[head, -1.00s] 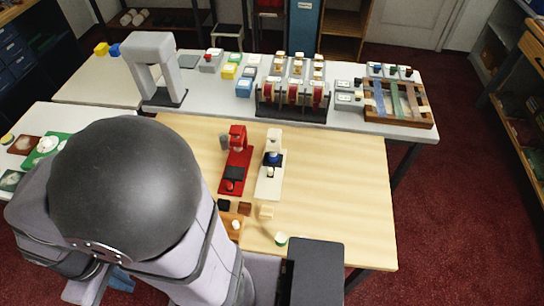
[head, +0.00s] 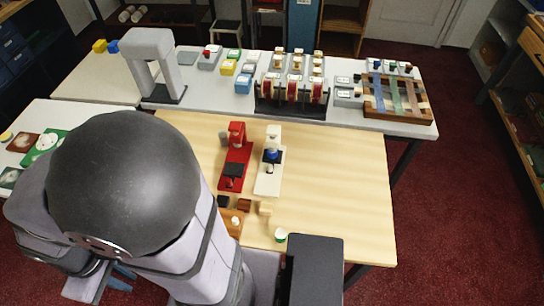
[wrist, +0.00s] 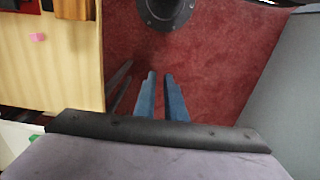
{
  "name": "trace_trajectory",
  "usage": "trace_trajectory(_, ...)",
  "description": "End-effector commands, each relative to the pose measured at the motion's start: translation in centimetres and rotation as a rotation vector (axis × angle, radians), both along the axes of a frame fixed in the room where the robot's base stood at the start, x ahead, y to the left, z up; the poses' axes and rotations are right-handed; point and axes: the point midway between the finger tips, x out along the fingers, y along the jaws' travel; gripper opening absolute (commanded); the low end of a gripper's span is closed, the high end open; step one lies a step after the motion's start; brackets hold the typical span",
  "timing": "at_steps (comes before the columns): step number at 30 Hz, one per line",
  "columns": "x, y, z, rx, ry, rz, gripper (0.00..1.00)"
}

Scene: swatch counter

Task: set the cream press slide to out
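The cream press (head: 273,133) stands upright on the wooden table, right of the red press (head: 237,132). A dark block and a blue round piece show at the middle of the cream press, above its cream base. Its slide is too small to tell whether it is in or out. My gripper (wrist: 160,74) shows two blue fingers, apart, with bare carpet between them. It is empty and low at the left of the wooden table, far from the cream press. In the head view, my arm partly hides it at the bottom left.
The wooden table (head: 340,190) is clear on its right side. Small wooden blocks (head: 244,205) and a green-and-white round piece (head: 280,235) lie in front of the presses. A grey counter behind holds an arch (head: 153,60), a rack of red rolls and a striped wooden board (head: 398,97).

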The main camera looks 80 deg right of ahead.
Motion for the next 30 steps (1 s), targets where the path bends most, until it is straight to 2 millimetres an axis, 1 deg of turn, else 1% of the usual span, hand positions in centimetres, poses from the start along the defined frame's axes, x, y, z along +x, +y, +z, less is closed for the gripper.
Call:
trace_trajectory(1, 0.1, -0.1, -0.1, 0.000, -0.001, -0.005, 0.24)
trace_trajectory(2, 0.1, -0.2, -0.1, -0.001, -0.002, -0.011, 0.31)
trace_trajectory(3, 0.3, -0.5, -0.2, -0.001, -0.004, -0.022, 0.34)
trace_trajectory(5, 0.6, -1.1, -0.5, -0.003, -0.009, -0.051, 0.34)
trace_trajectory(8, 1.4, -2.9, -1.2, -0.008, -0.025, -0.130, 0.34)
trace_trajectory(11, 2.4, -6.0, -2.2, -0.018, -0.049, -0.250, 0.34)
trace_trajectory(14, 3.2, -10.1, -3.4, -0.034, -0.080, -0.400, 0.34)
trace_trajectory(15, 3.3, -12.0, -3.9, -0.041, -0.093, -0.465, 0.34)
trace_trajectory(17, 3.2, -14.9, -4.6, -0.054, -0.112, -0.562, 0.34)
trace_trajectory(18, 3.0, -16.8, -5.1, -0.064, -0.124, -0.627, 0.34)
trace_trajectory(20, 2.3, -19.8, -5.8, -0.080, -0.142, -0.722, 0.34)
trace_trajectory(21, 1.8, -21.8, -6.2, -0.091, -0.155, -0.787, 0.34)
trace_trajectory(23, 0.6, -24.8, -6.9, -0.108, -0.172, -0.884, 0.34)
trace_trajectory(24, -0.4, -26.7, -7.4, -0.122, -0.184, -0.947, 0.34)
trace_trajectory(26, -2.2, -29.6, -8.1, -0.142, -0.199, -1.043, 0.34)
trace_trajectory(27, -3.5, -31.4, -8.6, -0.157, -0.209, -1.105, 0.34)
trace_trajectory(29, -5.8, -34.0, -9.3, -0.178, -0.224, -1.201, 0.34)
trace_trajectory(30, -7.5, -35.7, -9.7, -0.194, -0.234, -1.262, 0.34)
